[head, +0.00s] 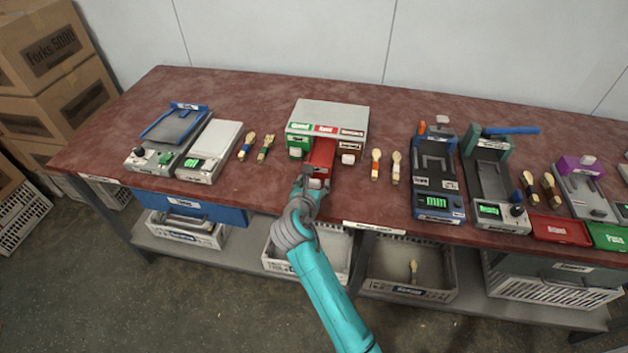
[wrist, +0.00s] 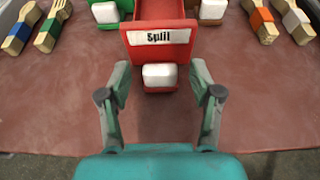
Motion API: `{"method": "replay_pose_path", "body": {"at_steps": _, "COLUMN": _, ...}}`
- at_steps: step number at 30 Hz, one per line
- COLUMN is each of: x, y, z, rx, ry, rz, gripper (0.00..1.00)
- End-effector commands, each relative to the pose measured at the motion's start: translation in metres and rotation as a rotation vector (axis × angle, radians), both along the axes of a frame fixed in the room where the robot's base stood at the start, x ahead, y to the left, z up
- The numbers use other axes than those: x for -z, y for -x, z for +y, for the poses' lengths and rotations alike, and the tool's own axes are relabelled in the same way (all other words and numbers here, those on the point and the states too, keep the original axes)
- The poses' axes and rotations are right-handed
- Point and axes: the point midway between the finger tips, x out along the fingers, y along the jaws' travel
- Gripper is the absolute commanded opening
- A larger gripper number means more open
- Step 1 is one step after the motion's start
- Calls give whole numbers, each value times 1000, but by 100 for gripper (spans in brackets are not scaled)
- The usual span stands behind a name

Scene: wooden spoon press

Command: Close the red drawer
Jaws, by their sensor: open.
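The red drawer (head: 320,156) sticks out from the front of a small grey drawer cabinet (head: 330,112), between a green drawer (head: 299,144) and a brown drawer (head: 350,146). In the wrist view the red drawer (wrist: 160,42) shows a "Spill" label and a white knob (wrist: 160,76). My gripper (head: 312,182) is in front of the red drawer. In the wrist view my gripper (wrist: 160,82) is open, with one fingertip on each side of the white knob. I cannot tell whether the fingers touch it.
Wooden spoons and forks lie on both sides of the cabinet, such as a spoon (head: 375,165) and a fork (head: 265,147). Scales and press devices (head: 435,170) stand farther out. The red-brown tabletop (head: 250,90) behind is clear. A blue drawer (head: 190,207) hangs below the table.

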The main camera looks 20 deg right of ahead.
Motion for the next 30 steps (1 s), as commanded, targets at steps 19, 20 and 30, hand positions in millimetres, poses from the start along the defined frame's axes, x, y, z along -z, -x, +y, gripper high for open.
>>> {"method": "replay_pose_path", "body": {"at_steps": 19, "x": 8, "y": -17, "z": -12, "rx": -1, "ry": -1, "rz": -1, "gripper": 42}}
{"method": "replay_pose_path", "body": {"at_steps": 20, "x": 8, "y": -17, "z": -12, "rx": -1, "ry": -1, "rz": -1, "gripper": 35}}
{"method": "replay_pose_path", "body": {"at_steps": 30, "x": 8, "y": -19, "z": -13, "rx": 0, "ry": -1, "rz": -1, "gripper": 0}}
